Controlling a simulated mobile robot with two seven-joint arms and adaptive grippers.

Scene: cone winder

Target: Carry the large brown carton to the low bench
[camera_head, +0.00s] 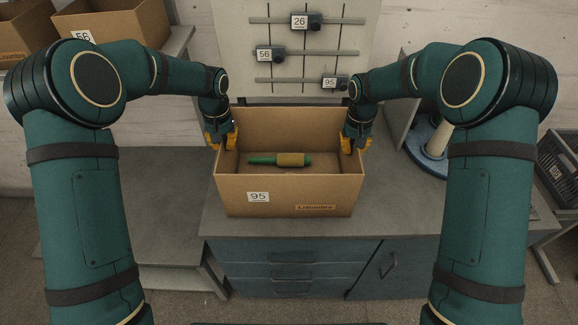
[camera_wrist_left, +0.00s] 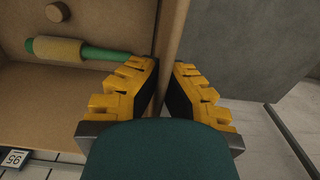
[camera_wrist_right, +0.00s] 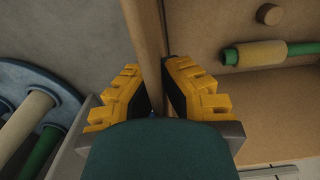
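The large brown open carton (camera_head: 285,182), labelled 95, stands upright on the grey counter (camera_head: 375,215) above blue drawers. A green tube with a tan wound middle (camera_head: 280,159) lies inside it. My left gripper (camera_head: 220,140) is shut on the carton's left side wall; in the left wrist view its yellow fingers (camera_wrist_left: 168,75) lie on both faces of the wall. My right gripper (camera_head: 354,142) is shut on the right side wall, which runs between its fingers (camera_wrist_right: 155,75) in the right wrist view. A lower grey bench top (camera_head: 150,190) lies left of the counter.
Other cartons, one labelled 56 (camera_head: 125,22), stand on a shelf at the upper left. A board with numbered tags (camera_head: 300,22) rises behind the carton. A blue round base with spools (camera_head: 432,150) is at the right, with a dark crate (camera_head: 557,165) beyond. The lower bench top looks clear.

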